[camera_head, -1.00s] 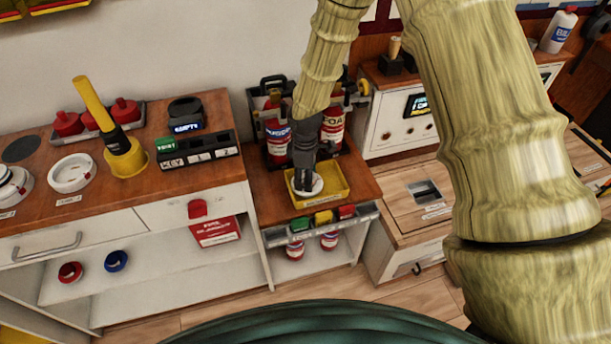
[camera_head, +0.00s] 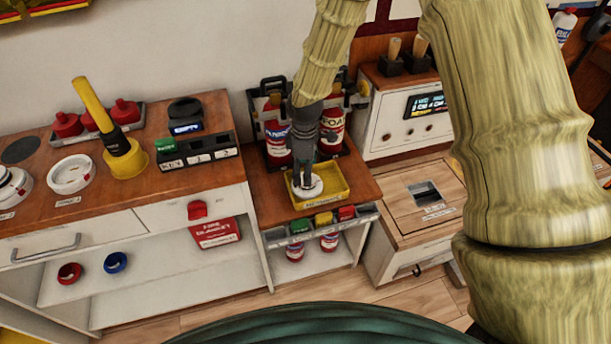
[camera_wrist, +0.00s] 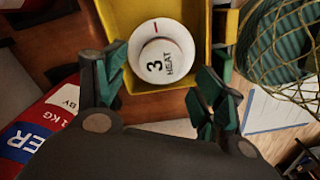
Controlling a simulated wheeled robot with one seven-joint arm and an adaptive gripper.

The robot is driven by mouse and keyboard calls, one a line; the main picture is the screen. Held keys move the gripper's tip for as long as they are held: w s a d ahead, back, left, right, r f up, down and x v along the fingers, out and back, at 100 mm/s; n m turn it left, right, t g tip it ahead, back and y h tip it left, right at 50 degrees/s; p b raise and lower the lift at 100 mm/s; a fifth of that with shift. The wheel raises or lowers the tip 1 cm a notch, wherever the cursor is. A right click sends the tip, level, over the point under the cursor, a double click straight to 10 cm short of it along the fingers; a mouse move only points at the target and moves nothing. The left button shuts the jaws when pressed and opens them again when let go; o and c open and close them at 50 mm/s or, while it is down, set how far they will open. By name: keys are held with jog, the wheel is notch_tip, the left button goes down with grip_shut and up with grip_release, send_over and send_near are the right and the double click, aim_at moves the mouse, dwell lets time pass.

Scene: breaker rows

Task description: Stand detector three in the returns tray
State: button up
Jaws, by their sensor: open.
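Detector three is a white round disc marked "3 HEAT" (camera_wrist: 162,55). It sits in the yellow returns tray (camera_wrist: 204,20), label side facing the wrist camera. In the head view the tray (camera_head: 338,192) rests on the low wooden cabinet, and the detector (camera_head: 308,190) shows at its left part beneath my gripper (camera_head: 307,178). In the wrist view my gripper (camera_wrist: 168,88) is open, its green-padded fingers apart on either side of the disc. Both fingers look clear of it; the gap in depth is hard to judge.
Red extinguishers (camera_head: 332,128) stand behind the tray, close to my arm. A rail with green, yellow and red blocks (camera_head: 324,218) runs along the cabinet front. The left counter holds a yellow-handled tool (camera_head: 122,156) and white round bases (camera_head: 70,174). A white panel unit (camera_head: 402,120) stands right.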

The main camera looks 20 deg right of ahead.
notch_tip(320, 180, up, 8)
dwell(0.4)
